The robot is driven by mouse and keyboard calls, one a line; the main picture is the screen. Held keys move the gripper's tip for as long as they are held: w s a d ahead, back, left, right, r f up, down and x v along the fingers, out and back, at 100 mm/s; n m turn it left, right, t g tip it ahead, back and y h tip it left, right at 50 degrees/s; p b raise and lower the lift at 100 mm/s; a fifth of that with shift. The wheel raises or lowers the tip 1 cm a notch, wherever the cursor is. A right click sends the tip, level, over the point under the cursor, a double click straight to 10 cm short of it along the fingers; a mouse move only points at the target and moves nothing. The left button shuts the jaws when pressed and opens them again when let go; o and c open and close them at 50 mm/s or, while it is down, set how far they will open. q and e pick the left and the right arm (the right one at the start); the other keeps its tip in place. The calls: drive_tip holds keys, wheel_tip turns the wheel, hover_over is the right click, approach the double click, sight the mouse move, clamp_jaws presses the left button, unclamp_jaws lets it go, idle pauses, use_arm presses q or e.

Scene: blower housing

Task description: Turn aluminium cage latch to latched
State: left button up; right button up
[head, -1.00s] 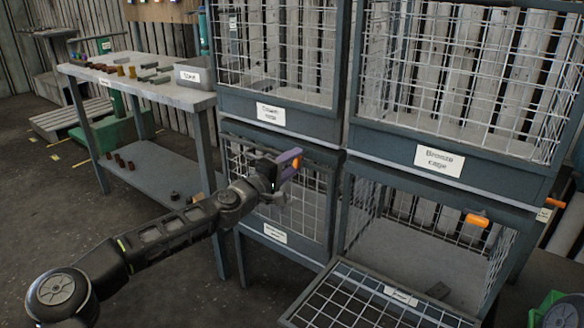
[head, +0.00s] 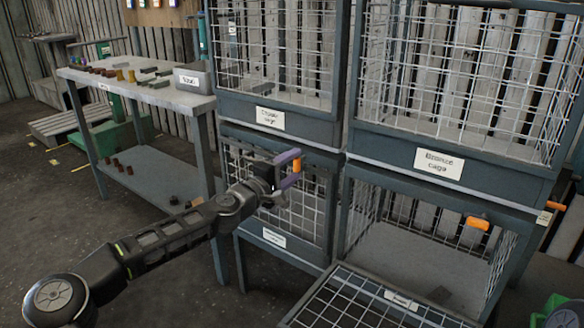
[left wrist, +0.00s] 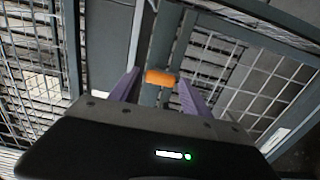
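An orange latch (head: 297,165) sits at the upper right of the lower left cage (head: 318,215), whose mesh door is shut. The small label (head: 274,237) below that door is too blurred to read. My left gripper (head: 288,170) is in front of the latch, its purple fingers pointing toward it. The left wrist view shows the orange latch handle (left wrist: 161,77) lying crosswise between the tips of my open left gripper (left wrist: 160,88), with small gaps at its sides. Whether a finger touches it I cannot tell. My right gripper is not in view.
The lower right cage has its door (head: 360,300) folded down, with an orange latch (head: 477,223) above the opening. The bronze-labelled cage (head: 439,163) is above it. A workbench (head: 150,92) with small parts and a grey bin (head: 193,78) stands left.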

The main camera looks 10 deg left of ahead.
use_arm(q)
drive_tip(key=shift+o, duration=0.4)
drive_tip(key=v, duration=0.8)
